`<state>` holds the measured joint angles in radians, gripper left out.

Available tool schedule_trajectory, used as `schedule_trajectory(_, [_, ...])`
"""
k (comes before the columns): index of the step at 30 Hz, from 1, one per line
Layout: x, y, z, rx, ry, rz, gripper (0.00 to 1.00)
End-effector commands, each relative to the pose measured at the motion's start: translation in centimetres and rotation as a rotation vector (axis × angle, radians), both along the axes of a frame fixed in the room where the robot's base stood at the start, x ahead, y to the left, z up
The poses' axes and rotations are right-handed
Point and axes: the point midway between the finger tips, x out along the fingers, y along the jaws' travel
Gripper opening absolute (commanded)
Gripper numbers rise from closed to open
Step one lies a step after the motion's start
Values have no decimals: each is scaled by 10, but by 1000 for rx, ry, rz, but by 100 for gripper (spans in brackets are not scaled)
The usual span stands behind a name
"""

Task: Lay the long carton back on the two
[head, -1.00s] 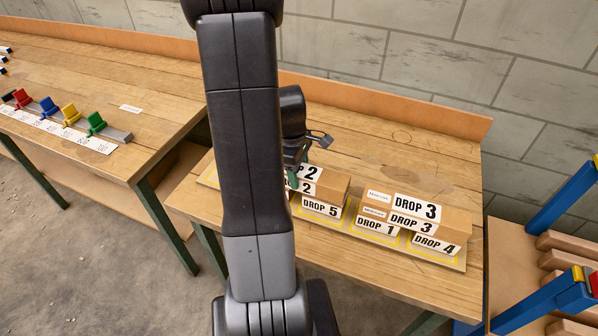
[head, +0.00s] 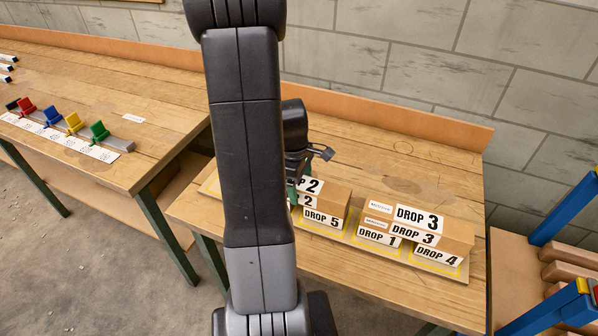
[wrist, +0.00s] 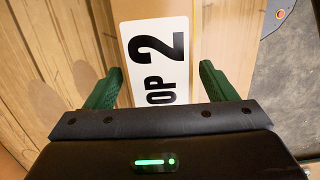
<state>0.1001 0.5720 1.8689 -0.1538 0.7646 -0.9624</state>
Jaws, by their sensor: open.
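A long brown carton labelled DROP 2 (head: 335,199) lies flat, with a small carton marked DROP 5 (head: 324,219) under its right part. My arm hides its left part and whatever is beneath it there. My gripper (head: 293,190) is at this carton, partly hidden behind my arm. In the wrist view my gripper (wrist: 160,72) is open, its green fingers on either side of the DROP 2 carton (wrist: 213,40). I cannot tell whether they touch it. Another long carton, DROP 3 (head: 456,233), lies across the small cartons DROP 1 (head: 377,237) and DROP 4 (head: 437,254).
The cartons stand on a yellow-marked board (head: 350,240) on a wooden bench (head: 420,150) with a raised back edge. A second bench (head: 100,85) at left holds coloured clips (head: 75,122). A blue rack (head: 560,210) stands at right. The bench behind the cartons is clear.

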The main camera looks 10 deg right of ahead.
Motion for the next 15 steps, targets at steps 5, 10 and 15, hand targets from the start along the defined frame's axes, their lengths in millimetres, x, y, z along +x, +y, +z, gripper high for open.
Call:
schedule_trajectory(5, [3,2,25,-1,-7,0,78])
schedule_trajectory(10, [5,6,62,-1,-7,2,78])
schedule_trajectory(15, [7,9,95,0,-6,2,78])
